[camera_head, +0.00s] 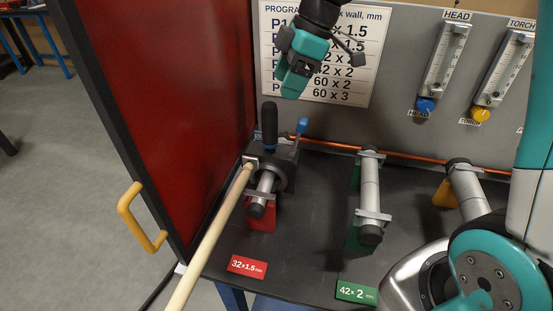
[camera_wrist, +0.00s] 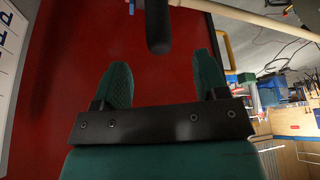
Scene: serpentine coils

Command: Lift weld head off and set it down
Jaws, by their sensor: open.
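The weld head (camera_head: 284,158) is a dark block with an upright black handle (camera_head: 269,122) and a blue lever (camera_head: 302,126). It sits around the tube (camera_head: 266,184) on the red stand (camera_head: 262,218). My gripper (camera_head: 292,88) is above the weld head, slightly right of its handle in the head view, and is apart from it. In the wrist view my gripper's green fingers (camera_wrist: 161,62) are spread with nothing between them. The rounded dark end of what looks like the handle (camera_wrist: 158,28) lies beyond the gap between the fingertips.
A beige hose or bar (camera_head: 213,236) runs from the weld head towards the front. A red door panel (camera_head: 165,80) with a yellow handle (camera_head: 140,218) stands left. Tubes on the green stand (camera_head: 369,190) and yellow stand (camera_head: 468,188) are to the right. Flowmeters (camera_head: 445,60) hang behind.

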